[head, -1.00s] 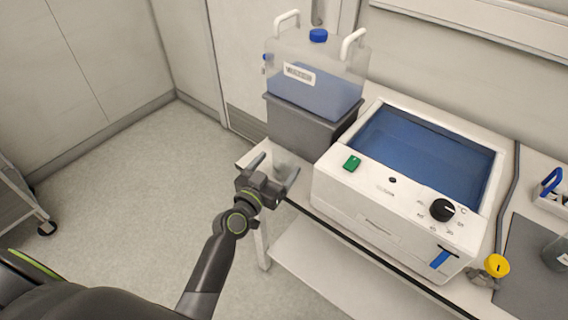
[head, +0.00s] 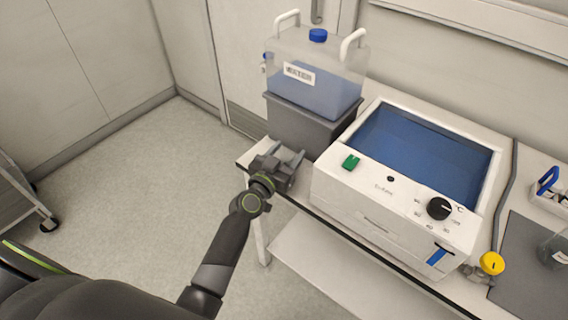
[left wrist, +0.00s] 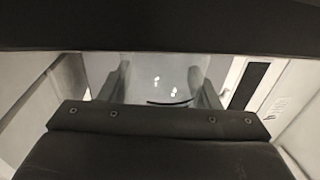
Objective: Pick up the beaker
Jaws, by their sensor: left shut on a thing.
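My left gripper (head: 284,156) is at the left end of the bench, beside the grey block under the water tank. It is shut on the beaker, a clear glass vessel that shows between the two fingers in the left wrist view (left wrist: 165,72). In the head view the gripper hides most of the beaker. I cannot tell whether the beaker touches the bench top. My right gripper is not in view.
A white water bath (head: 388,218) stands close to the right of the gripper. A water tank (head: 315,85) sits on the grey block (head: 300,130) behind it. A yellow-topped valve (head: 491,263) and another glass vessel (head: 556,250) are at right.

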